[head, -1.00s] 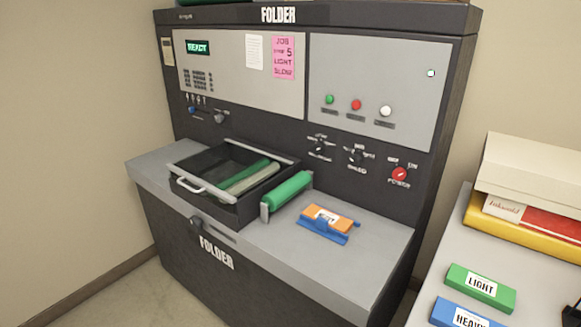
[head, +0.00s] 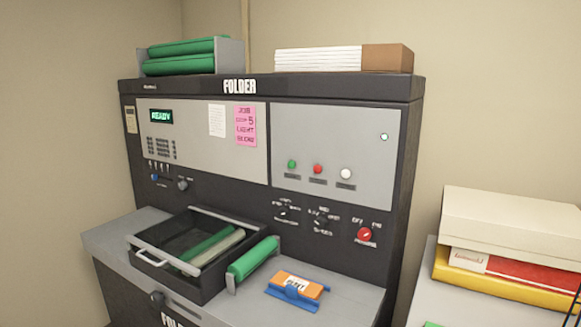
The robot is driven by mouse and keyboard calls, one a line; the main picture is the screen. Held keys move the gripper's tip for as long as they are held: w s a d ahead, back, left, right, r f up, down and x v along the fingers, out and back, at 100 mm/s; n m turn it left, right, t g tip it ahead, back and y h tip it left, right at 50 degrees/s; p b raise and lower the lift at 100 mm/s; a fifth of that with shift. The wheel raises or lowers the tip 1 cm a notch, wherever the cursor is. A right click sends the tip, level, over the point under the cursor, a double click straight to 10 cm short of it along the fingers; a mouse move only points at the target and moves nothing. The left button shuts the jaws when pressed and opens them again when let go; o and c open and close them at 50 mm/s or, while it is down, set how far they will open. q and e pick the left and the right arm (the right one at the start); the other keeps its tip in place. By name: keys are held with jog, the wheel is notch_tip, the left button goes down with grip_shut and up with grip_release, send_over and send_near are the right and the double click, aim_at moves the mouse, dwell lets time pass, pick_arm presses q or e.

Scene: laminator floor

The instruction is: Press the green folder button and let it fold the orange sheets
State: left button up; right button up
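The dark folder machine (head: 200,90) stands against the wall, and its display (head: 160,116) reads READY. The green button (head: 292,164) sits on the grey right panel, left of a red button (head: 318,169) and a white button (head: 346,174). The orange sheets (head: 299,282) lie in a blue holder (head: 293,296) on the machine's grey ledge, with a white label on top. A green roller (head: 253,258) stands beside the open black tray (head: 150,247), which holds a green and a pale roller. Neither of my grippers shows in the head view.
A pink note (head: 245,126) and a white sheet are on the panel. Dials and a red power knob (head: 364,235) sit below. Green rollers (head: 182,64) and a stack of white paper (head: 318,59) are on top. Boxes (head: 510,235) stand on the table at right.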

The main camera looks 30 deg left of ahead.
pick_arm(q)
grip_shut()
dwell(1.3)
